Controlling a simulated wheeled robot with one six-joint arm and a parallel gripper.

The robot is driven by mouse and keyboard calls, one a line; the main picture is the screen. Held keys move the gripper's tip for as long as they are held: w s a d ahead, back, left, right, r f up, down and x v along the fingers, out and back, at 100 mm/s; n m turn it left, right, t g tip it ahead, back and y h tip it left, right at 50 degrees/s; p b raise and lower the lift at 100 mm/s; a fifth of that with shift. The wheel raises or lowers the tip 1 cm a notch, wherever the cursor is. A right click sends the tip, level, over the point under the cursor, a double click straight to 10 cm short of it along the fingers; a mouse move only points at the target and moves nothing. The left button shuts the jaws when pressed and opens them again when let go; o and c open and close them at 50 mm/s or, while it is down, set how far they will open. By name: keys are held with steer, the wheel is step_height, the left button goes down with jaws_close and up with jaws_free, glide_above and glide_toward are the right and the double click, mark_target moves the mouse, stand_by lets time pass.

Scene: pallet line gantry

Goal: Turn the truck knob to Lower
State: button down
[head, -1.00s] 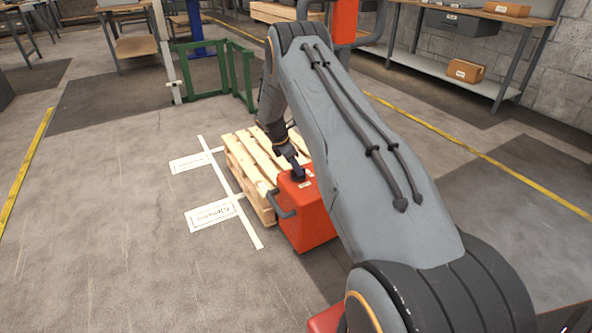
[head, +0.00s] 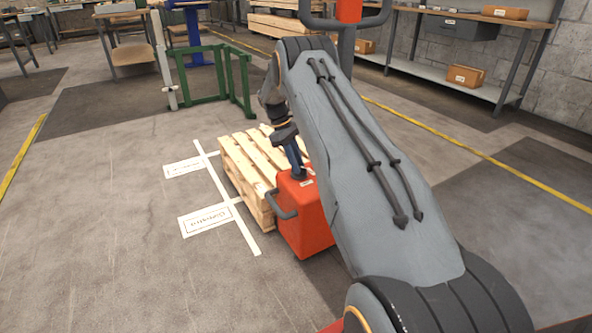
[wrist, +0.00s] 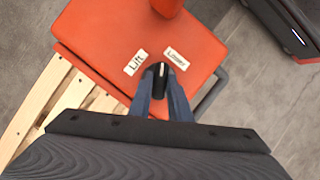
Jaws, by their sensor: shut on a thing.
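The orange truck body (head: 304,222) stands at the end of the wooden pallet, and its top (wrist: 95,40) fills much of the wrist view. A black knob (wrist: 160,74) with a white mark sits on that top. The Lift label (wrist: 135,62) lies to its upper left and the Lower label (wrist: 176,58) to its upper right. The white mark points up the picture, between the two labels. My gripper (wrist: 161,88) is shut on the knob, one blue finger on each side. In the head view my gripper (head: 299,172) reaches down to the truck top.
The wooden pallet (head: 243,165) lies just behind the truck body. White floor markings (head: 233,208) run along its left side. A green frame (head: 190,99) stands further back. Shelves with boxes are at the back right. The floor on the left is clear.

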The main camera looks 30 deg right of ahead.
steer(key=m+y+b, duration=0.1)
steer(key=m, duration=0.2)
steer(key=m+y+b, duration=0.1)
steer(key=m+b, duration=0.1)
steer(key=m, duration=0.1)
steer(key=shift+w+d+g+b, duration=0.1)
steer(key=shift+d+g+b, duration=0.1)
steer(key=shift+g+b, duration=0.15)
steer(key=shift+y, duration=0.3)
steer(key=c, duration=1.6)
jaws_free()
steer(key=shift+c, duration=0.2)
steer(key=v, duration=0.7)
steer(key=shift+r+p, duration=0.35)
steer(key=shift+w, duration=0.1)
